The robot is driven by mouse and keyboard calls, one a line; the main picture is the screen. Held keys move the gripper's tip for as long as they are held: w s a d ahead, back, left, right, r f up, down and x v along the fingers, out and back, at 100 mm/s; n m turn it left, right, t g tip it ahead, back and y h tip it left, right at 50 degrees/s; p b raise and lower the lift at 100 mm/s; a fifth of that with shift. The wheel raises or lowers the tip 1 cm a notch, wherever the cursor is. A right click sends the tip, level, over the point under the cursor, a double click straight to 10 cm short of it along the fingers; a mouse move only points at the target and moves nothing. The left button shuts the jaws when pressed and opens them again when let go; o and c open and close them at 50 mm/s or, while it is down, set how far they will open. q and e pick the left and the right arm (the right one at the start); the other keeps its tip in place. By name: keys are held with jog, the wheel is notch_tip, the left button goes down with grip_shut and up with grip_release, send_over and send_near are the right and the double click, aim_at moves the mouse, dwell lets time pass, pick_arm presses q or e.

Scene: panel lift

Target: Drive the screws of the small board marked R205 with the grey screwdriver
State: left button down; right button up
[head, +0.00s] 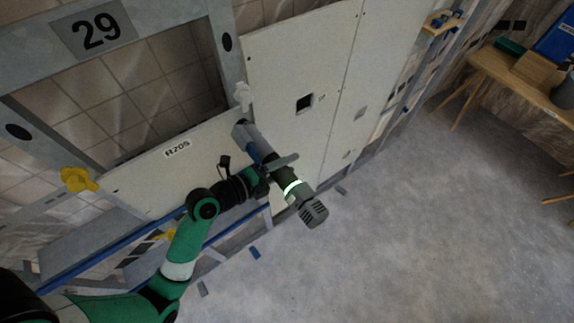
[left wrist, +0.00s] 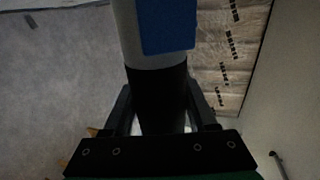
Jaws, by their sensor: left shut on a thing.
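The small board marked R205 (head: 145,187) is a pale panel on the grey metal frame, left of centre in the head view. My left gripper (head: 272,172) is shut around the body of the grey screwdriver (head: 311,210), a thick power tool with a glowing ring. The tool's front end points up and left, in front of the board's right end; I cannot tell whether it touches. In the left wrist view the screwdriver (left wrist: 160,92), with a blue patch, stands between the fingers of my left gripper (left wrist: 160,108). The screws are too small or hidden. My right gripper is not in view.
A yellow clamp (head: 77,179) sits at the board's left end and a white one (head: 242,96) above its right end. Large white panels (head: 300,60) stand to the right. A wooden table (head: 510,72) is at the far right. The grey floor (head: 420,230) between is mostly clear.

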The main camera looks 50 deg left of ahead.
pick_arm(q)
jog(key=shift+r, duration=0.15)
dwell(0.4)
jog(key=shift+s+d+p, duration=0.2)
jog(key=shift+d+p, duration=0.35)
jog(key=shift+d, duration=1.7)
